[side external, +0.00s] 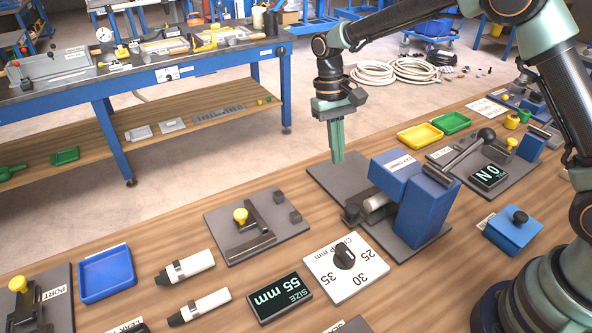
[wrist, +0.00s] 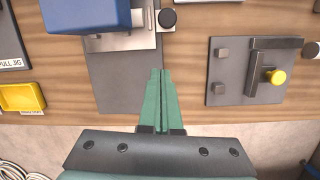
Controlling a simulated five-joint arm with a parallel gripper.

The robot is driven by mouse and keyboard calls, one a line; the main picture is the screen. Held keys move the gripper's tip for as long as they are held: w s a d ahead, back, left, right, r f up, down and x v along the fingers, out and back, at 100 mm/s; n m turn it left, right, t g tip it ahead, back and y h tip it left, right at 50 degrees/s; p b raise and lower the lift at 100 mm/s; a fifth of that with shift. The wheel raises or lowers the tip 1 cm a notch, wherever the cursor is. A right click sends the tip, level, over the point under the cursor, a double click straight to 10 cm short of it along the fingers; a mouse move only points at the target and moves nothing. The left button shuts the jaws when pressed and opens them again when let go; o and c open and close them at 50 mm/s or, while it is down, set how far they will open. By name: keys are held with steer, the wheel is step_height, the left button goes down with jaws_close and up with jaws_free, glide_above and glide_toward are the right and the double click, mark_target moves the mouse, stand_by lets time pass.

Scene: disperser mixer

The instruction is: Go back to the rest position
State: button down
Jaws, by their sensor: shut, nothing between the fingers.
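My gripper (side external: 337,143) hangs from the arm with its green fingers pointing down, above the far end of the grey plate of the blue clamp machine (side external: 425,205). The fingers are shut together with nothing between them. In the wrist view my gripper (wrist: 160,78) shows its two green fingers side by side over the bare end of the grey plate (wrist: 118,92). The blue machine (wrist: 85,14) is at the top left there. I cannot tell the exact height of the fingertips above the plate.
A fixture with a yellow knob (side external: 240,215) sits left of the machine. A dial card (side external: 345,262) and a size display (side external: 279,297) lie in front. Yellow (side external: 420,136) and green (side external: 451,122) trays lie behind. A lever with a black ball (side external: 486,135) sticks up at right.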

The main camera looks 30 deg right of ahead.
steer(key=s+d+r+t, duration=0.2)
steer(key=s+r, duration=0.1)
steer(key=r, duration=0.4)
steer(key=s+d+r+t, duration=0.2)
steer(key=s+r, duration=0.1)
steer(key=r, duration=0.3)
steer(key=s+d+n+t, duration=0.1)
steer(key=s+d+t, duration=0.2)
steer(key=s, duration=0.7)
steer(key=shift+d+r+n+t, duration=0.2)
steer(key=shift+r+n+t, duration=0.2)
steer(key=shift+r+t, duration=0.1)
steer(key=shift+s, duration=0.1)
